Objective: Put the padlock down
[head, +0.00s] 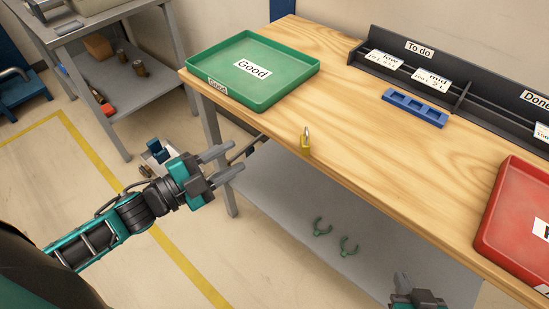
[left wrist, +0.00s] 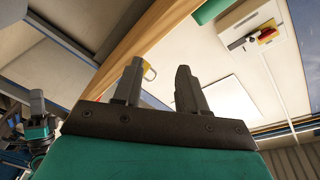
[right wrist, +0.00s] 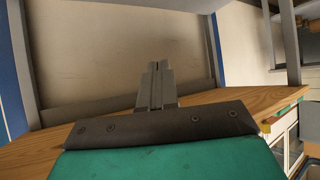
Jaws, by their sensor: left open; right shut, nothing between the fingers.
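The padlock (head: 306,143), with a yellow body and grey shackle, appears upright at the front edge of the wooden workbench, right of the green tray. A bit of yellow, seemingly the padlock (left wrist: 150,73), shows beyond the fingers in the left wrist view. My left gripper (head: 234,162) is open and empty, in front of the bench and left of the padlock, clearly apart from it. It also shows in the left wrist view (left wrist: 158,72). My right gripper (head: 403,281) is shut and empty at the bottom of the head view, also seen in the right wrist view (right wrist: 157,68).
The green "Good" tray (head: 300,67) stands at the bench's left end and a red tray (head: 497,205) at the right. A blue slotted block (head: 415,108) lies before the dark labelled rack (head: 460,75). The bench middle (head: 390,165) is clear.

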